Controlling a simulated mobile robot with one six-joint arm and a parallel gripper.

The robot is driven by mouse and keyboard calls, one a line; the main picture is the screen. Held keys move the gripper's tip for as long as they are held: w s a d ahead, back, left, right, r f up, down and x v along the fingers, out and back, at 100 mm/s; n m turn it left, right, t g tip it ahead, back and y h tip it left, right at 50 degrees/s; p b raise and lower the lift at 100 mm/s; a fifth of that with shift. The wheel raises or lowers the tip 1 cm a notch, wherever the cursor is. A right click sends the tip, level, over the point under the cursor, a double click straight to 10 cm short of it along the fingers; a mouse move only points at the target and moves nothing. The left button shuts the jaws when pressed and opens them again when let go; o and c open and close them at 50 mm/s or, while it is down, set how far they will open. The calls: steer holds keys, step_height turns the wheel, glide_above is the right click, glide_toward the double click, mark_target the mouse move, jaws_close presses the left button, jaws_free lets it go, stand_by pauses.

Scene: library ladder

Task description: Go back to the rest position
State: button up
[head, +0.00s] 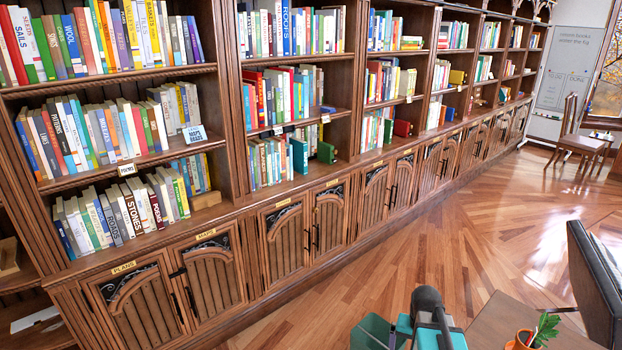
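The head view looks along a long wooden bookcase (228,211) filled with upright books, with closed cabinet doors below. At the bottom edge, right of middle, dark grey and teal parts of my own body show. My gripper's fingers cannot be seen in this view. No rest position is marked anywhere in view.
A wooden table (490,322) with an orange pot (522,341) holding a green plant stands at the bottom right. A dark chair (596,280) is at the right edge. A wooden chair (578,138) stands at the far right. The parquet floor (420,244) along the bookcase is clear.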

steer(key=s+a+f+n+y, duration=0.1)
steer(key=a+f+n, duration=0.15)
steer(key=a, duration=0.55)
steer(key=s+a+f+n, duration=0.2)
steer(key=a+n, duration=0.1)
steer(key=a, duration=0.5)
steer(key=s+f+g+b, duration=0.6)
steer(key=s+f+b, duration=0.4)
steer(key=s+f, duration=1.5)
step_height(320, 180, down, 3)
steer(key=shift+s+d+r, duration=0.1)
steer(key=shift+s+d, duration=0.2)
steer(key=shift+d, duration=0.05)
